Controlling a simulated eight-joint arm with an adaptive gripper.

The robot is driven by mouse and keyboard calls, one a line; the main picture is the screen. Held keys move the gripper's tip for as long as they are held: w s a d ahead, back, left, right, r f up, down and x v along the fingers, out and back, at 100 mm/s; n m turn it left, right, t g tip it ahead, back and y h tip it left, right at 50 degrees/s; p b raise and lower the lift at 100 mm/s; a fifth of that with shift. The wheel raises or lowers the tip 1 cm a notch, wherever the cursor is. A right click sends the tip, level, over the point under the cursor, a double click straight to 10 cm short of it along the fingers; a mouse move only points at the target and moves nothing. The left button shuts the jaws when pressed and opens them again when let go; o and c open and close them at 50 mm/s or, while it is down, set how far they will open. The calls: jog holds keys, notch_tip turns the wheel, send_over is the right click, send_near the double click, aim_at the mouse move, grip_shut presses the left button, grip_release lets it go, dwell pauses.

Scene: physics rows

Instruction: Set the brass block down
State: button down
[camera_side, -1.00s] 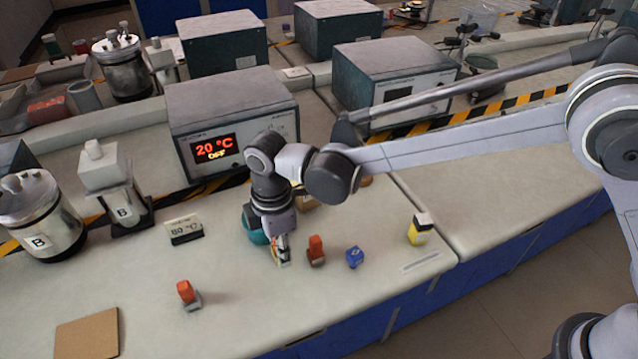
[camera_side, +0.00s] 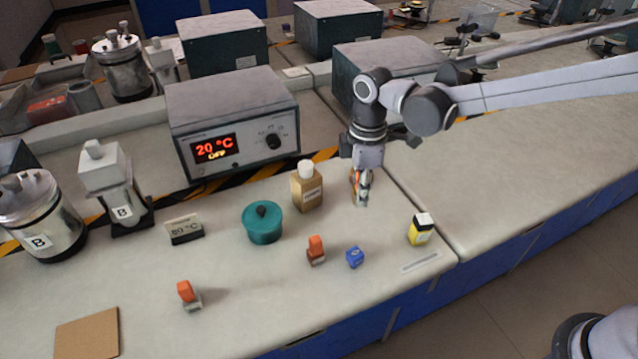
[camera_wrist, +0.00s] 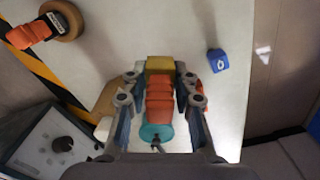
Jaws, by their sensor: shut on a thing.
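My gripper (camera_side: 362,200) points down over the bench, to the right of the tan bottle. In the wrist view my gripper (camera_wrist: 160,78) is shut on the brass block (camera_wrist: 159,65), a yellow-gold block with a ribbed orange handle (camera_wrist: 159,97) between the fingers. In the side view the fingers hide most of the block, and only a bit of orange and a pale lower end show. I cannot tell how large the gap between block and bench is.
A grey orange-handled block (camera_side: 188,296) is farther left. The heater unit (camera_side: 233,128) stands behind. Bare bench lies between yellow bottle and gripper.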

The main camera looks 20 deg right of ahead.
jog(key=s+d+f+m, duration=0.1)
jog(key=d+m, duration=0.3)
jog(key=d, duration=0.4)
jog(key=s+d+f+m, duration=0.2)
jog(key=d+m, duration=0.3)
jog(key=d, duration=0.3)
jog(key=s+d+f+m, duration=0.1)
jog(key=s+d+m, duration=0.2)
jog(key=d, duration=0.6)
jog(key=shift+s+f+m, duration=0.15)
jog(key=shift+s+m, duration=0.1)
jog(key=shift+m, duration=0.55)
jog(key=a, duration=0.6)
jog(key=shift+s+a, duration=0.1)
jog(key=shift+a, duration=0.15)
jog(key=w+a+r+n, duration=0.2)
jog(key=a+r+n, duration=0.1)
jog(key=a+n, duration=0.6)
jog(key=w+a+r+n, duration=0.2)
jog(key=a+n, duration=0.6)
jog(key=a, duration=1)
jog(key=shift+w+r+n, duration=0.4)
jog(key=shift+w, duration=0.15)
jog(key=shift+a, duration=0.15)
